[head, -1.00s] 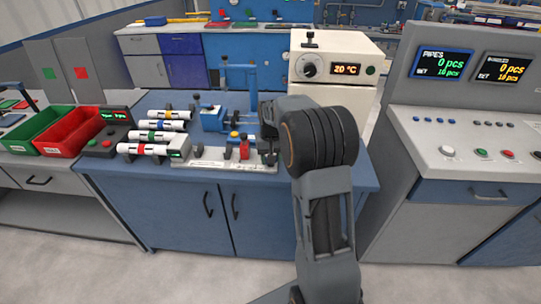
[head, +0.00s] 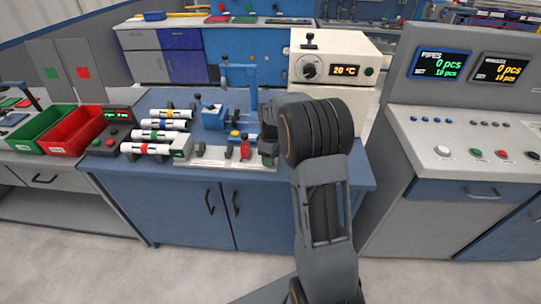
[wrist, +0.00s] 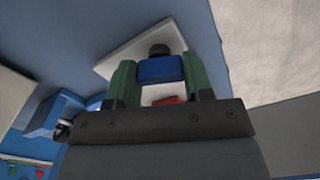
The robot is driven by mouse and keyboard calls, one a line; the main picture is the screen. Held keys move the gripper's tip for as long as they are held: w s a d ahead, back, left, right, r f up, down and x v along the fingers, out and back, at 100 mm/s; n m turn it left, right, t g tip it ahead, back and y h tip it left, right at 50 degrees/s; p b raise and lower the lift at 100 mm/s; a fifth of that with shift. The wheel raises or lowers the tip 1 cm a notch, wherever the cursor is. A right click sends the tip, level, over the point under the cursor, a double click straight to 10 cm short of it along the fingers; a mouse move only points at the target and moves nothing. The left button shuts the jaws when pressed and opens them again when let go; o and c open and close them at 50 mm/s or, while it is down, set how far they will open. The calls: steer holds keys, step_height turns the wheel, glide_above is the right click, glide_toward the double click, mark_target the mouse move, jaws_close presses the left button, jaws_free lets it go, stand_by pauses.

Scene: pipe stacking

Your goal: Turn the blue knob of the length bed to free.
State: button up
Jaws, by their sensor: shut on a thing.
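The length bed (head: 212,163) is a pale plate with small fixtures on the blue bench. Its blue knob (wrist: 160,69) shows in the wrist view between the two green fingers of my gripper (wrist: 160,75). The gripper is shut on the knob, with a finger against each side. A dark round part (wrist: 159,50) stands just beyond the knob on the white plate end (wrist: 125,50). In the head view my gripper (head: 268,152) is at the right end of the bed, and the knob is hidden there. I cannot read the knob's setting.
Several banded pipes (head: 158,136) lie left of the bed. A blue fixture (head: 213,117) stands behind it. A red bin (head: 76,131) and a green bin (head: 43,128) are farther left. A white oven-like box (head: 333,65) stands behind my arm, and a control console (head: 465,155) is on the right.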

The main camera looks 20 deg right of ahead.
steer(key=shift+r+n+p, duration=0.1)
steer(key=shift+n+p, duration=0.2)
steer(key=shift+n, duration=1.6)
steer(key=shift+w+n, duration=0.1)
steer(key=shift+n, duration=0.2)
steer(key=o, duration=0.9)
step_height(320, 180, up, 14)
steer(key=shift+f+p, duration=0.15)
steer(key=shift+p, duration=0.35)
